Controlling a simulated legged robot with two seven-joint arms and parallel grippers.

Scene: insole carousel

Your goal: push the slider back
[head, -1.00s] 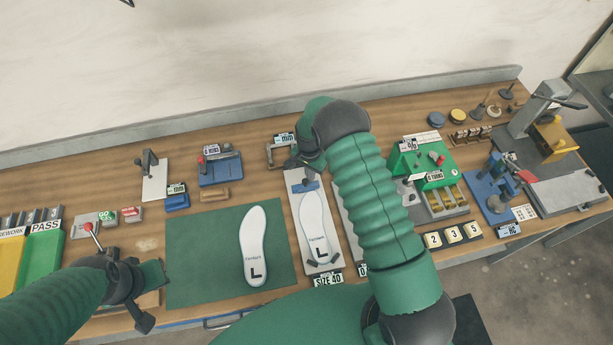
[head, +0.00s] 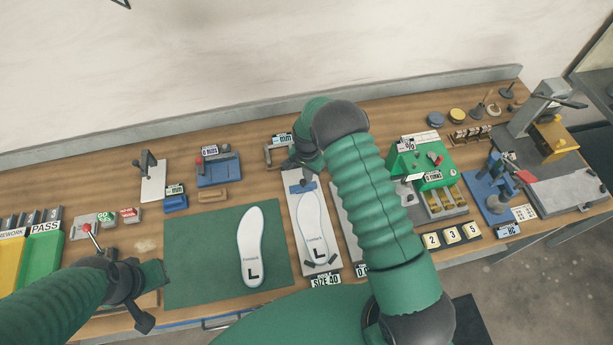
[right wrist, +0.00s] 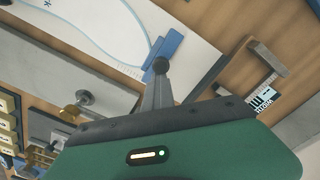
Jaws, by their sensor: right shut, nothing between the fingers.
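The blue slider (head: 295,189) lies across the top part of the white size gauge board (head: 294,212). A pale insole (head: 312,212) marked L lies on that board below the slider. My right gripper (head: 305,178) is shut and empty, reaching down at the slider's far side. In the right wrist view the shut fingertips (right wrist: 161,66) are right by the slider (right wrist: 165,45); I cannot tell whether they touch. My left gripper (head: 145,297) is low at the left, over the near edge of the bench; its jaw opening is unclear.
A second insole (head: 252,240) lies on the green mat (head: 200,255) left of the board. A thickness gauge (head: 274,155) stands just behind the board. My right arm hides part of the neighbouring board. A green device (head: 418,160) stands to the right.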

